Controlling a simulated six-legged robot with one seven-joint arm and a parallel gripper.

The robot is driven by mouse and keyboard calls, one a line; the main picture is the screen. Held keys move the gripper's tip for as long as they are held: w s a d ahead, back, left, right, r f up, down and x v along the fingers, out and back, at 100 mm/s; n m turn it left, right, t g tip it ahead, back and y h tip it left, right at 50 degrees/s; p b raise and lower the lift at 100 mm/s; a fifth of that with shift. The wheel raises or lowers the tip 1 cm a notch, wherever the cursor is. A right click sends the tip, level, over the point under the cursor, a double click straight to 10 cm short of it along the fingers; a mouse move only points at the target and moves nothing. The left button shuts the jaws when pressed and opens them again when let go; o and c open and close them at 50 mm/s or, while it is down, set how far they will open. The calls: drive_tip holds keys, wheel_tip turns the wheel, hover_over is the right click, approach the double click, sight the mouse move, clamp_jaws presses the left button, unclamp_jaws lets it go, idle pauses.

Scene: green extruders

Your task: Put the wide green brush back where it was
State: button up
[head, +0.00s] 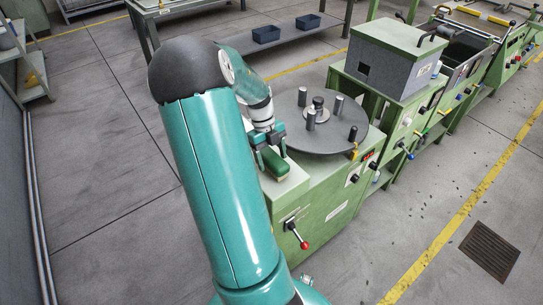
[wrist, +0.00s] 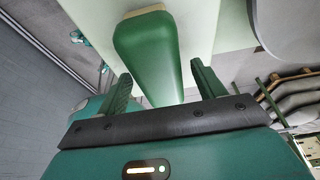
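The wide green brush (wrist: 148,55) lies on the pale top at the near left corner of the green machine, in front of the wrist camera. It also shows in the head view (head: 275,165), partly hidden by my fingers. My gripper (wrist: 162,88) is open, with one green finger to each side of the brush's near end and gaps visible between fingers and brush. In the head view my gripper (head: 270,158) points down over the brush. The brush's lower part is hidden in the head view.
A round grey turntable (head: 315,120) with upright pegs stands right beside my gripper. A red-knobbed lever (head: 297,234) sticks out of the machine's front. A grey box (head: 388,60) stands farther right. Two dark bins (head: 266,34) sit on a rear bench.

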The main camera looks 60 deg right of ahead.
drive_tip(key=shift+r, duration=0.1)
drive_tip(key=v, duration=1.2)
drive_tip(key=w+a+r+n+t, duration=0.1)
drive_tip(key=w+a+r+n, duration=0.15)
drive_tip(key=a+n, duration=0.3)
drive_tip(key=w+a+r+n+t, duration=0.1)
drive_tip(key=w+a+r+n, duration=0.1)
drive_tip(key=w+a+n, duration=0.3)
drive_tip(key=w+a+r+n+t+h, duration=0.1)
drive_tip(key=w+a+r+n+t, duration=0.15)
drive_tip(key=a+n, duration=0.9)
drive_tip(key=s+a+r+n+t, duration=0.1)
drive_tip(key=s+a+n+t, duration=0.1)
drive_tip(key=a+n, duration=0.7)
drive_tip(key=s+a+r+n+t, duration=0.2)
drive_tip(key=s+a+n, duration=0.2)
drive_tip(key=a+n, duration=0.6)
drive_tip(key=a, duration=0.3)
drive_tip(key=shift+h, duration=0.3)
drive_tip(key=shift+s+a, duration=0.1)
drive_tip(key=shift+s, duration=0.05)
